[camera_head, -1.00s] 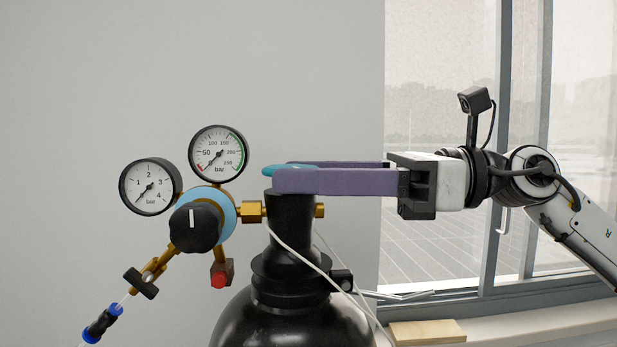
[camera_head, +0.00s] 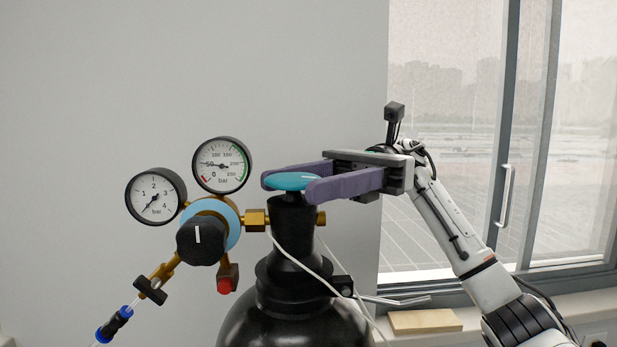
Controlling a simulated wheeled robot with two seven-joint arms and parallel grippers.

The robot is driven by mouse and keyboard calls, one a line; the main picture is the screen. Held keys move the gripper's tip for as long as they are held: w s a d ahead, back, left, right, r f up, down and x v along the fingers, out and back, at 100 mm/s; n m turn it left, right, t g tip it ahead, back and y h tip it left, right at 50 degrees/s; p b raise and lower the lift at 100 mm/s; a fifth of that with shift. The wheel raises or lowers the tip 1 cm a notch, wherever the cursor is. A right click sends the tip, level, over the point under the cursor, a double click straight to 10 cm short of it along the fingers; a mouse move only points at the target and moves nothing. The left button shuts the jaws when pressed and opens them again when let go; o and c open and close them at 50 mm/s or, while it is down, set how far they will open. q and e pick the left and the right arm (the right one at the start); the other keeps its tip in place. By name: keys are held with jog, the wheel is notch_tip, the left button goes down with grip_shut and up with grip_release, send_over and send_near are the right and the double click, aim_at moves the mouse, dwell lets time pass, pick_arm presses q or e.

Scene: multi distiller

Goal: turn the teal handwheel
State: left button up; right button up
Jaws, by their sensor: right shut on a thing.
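The teal handwheel (camera_head: 290,182) sits on top of the black neck of a gas cylinder (camera_head: 292,320). My right gripper (camera_head: 288,184) reaches in from the right, its two purple fingers around the wheel, one on the far side and one on the near side. It is shut on the wheel. A white mark shows on the wheel's top. The far finger is partly hidden behind the wheel. My left gripper is not in view.
A regulator with a black knob (camera_head: 201,241), a high-pressure gauge (camera_head: 222,165) and a low-pressure gauge (camera_head: 156,195) hangs left of the neck. A white cable (camera_head: 318,272) crosses the cylinder. A wooden block (camera_head: 425,321) lies on the sill by the window.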

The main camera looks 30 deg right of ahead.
jog(key=shift+w+a+n+g+h, duration=0.15)
jog(key=shift+n+g+h, duration=0.1)
jog(key=shift+n+g, duration=0.45)
jog(key=shift+w+d+n+g+h, duration=0.1)
jog(key=shift+n+g+h, duration=0.15)
jog(key=shift+n+g, duration=0.45)
jog(key=shift+g, duration=0.5)
